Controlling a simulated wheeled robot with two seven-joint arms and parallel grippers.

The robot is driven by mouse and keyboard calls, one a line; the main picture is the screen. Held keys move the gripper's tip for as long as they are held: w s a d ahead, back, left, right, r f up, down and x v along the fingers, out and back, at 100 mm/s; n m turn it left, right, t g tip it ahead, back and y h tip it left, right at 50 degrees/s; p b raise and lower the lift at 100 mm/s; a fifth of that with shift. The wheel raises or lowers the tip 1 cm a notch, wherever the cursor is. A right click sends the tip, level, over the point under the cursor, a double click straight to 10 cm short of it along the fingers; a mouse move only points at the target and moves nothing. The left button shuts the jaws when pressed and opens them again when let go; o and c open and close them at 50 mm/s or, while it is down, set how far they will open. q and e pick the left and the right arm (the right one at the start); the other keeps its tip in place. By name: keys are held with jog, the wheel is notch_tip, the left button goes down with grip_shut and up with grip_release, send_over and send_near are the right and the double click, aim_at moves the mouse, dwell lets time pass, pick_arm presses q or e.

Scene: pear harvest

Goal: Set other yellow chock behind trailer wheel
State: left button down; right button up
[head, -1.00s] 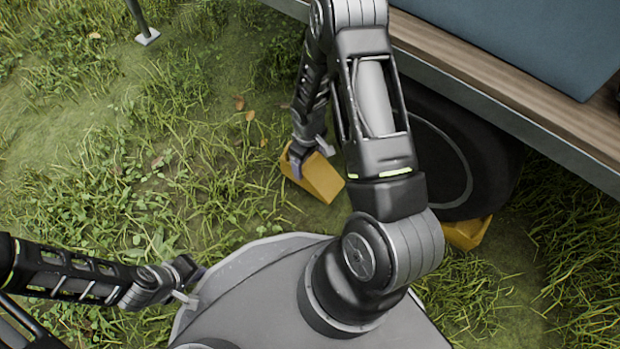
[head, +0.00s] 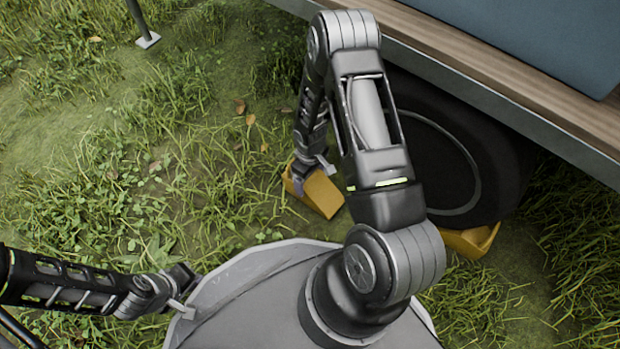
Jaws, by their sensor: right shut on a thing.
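My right gripper (head: 311,178) is shut on a yellow chock (head: 325,197), low over or on the grass; I cannot tell whether the chock touches the ground. This chock is to the left of the dark trailer wheel (head: 432,140), apart from it. Another yellow chock (head: 470,241) sits at the wheel's lower right side, partly hidden under the tyre. My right arm covers the wheel's left part. My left gripper (head: 190,294) is at the lower left, empty, with its fingers apart.
The trailer bed (head: 500,75), with a wooden edge and a blue-grey load (head: 520,35), overhangs the wheel at the upper right. A thin post on a foot plate (head: 148,41) stands at the upper left. Open grass lies to the left.

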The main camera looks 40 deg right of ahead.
aim_at(310, 178)
jog(key=o, duration=2)
notch_tip(310, 178, up, 12)
jog(key=p, duration=0.5)
